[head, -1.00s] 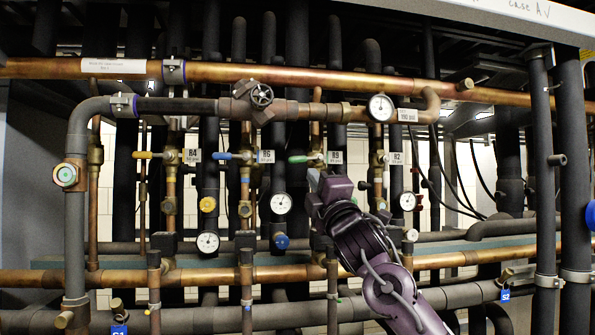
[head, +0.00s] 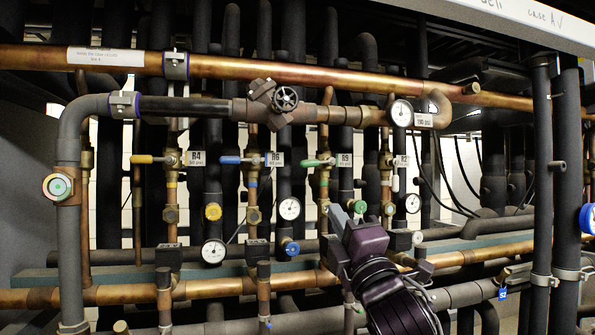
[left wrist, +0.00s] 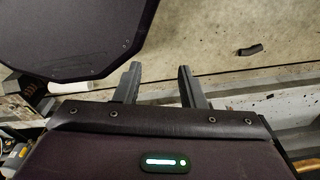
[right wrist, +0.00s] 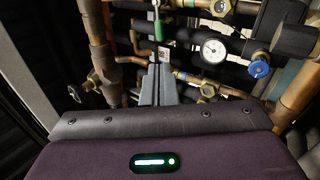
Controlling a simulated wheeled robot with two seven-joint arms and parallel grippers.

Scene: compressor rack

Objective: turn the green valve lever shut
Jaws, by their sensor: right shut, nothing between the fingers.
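The green valve lever (head: 314,163) sits on the copper pipe beside the R9 tag (head: 344,160). It lies roughly level, its grip pointing left across the upright pipe. It also shows above the fingers in the right wrist view (right wrist: 158,28). My right gripper (head: 335,212) is below the lever and apart from it, with its fingers pointing up toward the pipes. Its fingers (right wrist: 160,84) are shut and empty in the right wrist view. My left gripper (left wrist: 158,80) is open and empty over the floor, away from the rack; the head view does not show it.
A yellow lever (head: 145,159) and a blue lever (head: 232,160) stand left of the green one, also level. A round gauge (head: 289,208) and a blue cap (head: 291,248) are close to the left of my right gripper. Copper pipes (head: 110,293) cross below.

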